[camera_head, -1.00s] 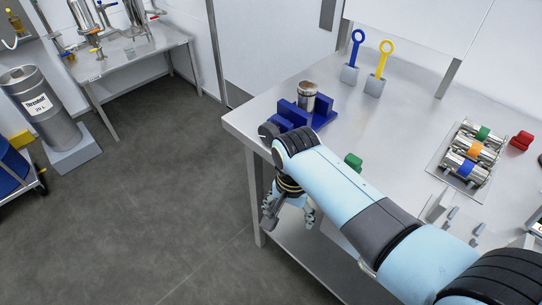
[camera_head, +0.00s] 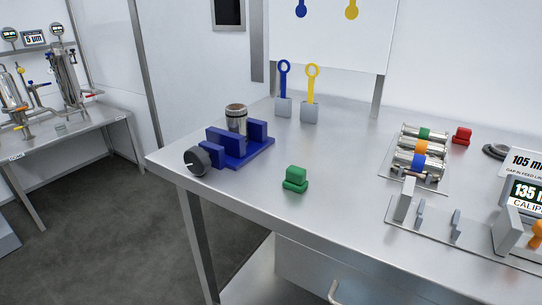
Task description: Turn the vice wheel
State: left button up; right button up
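A blue vice (camera_head: 235,152) sits near the left corner of the steel table. Its dark round wheel (camera_head: 196,161) is at the front left end, close to the table's left edge. A metal cylinder with a brownish top (camera_head: 236,119) stands at the vice, behind its jaws; whether it is clamped I cannot tell. Neither of my grippers shows in the view.
A green block (camera_head: 295,179) lies on the table (camera_head: 330,206) right of the vice. Blue (camera_head: 284,84) and yellow (camera_head: 311,88) ring-handled tools stand in grey blocks behind. Banded metal cylinders (camera_head: 421,148) and a grey fixture (camera_head: 455,229) are at right. Floor left of the table is clear.

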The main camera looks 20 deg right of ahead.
aim_at(198, 161)
jog(key=i+j+z, duration=0.1)
jog(key=z, duration=0.3)
jog(key=i+j+z, duration=0.1)
jog(key=z, duration=0.35)
jog(key=j+z, duration=0.2)
jog(key=z, duration=0.2)
jog(key=i+j+z, duration=0.1)
jog(key=z, duration=0.35)
jog(key=j+z, duration=0.25)
jog(key=z, duration=0.15)
jog(key=j+z, duration=0.2)
jog(key=z, duration=0.25)
jog(key=k, duration=0.05)
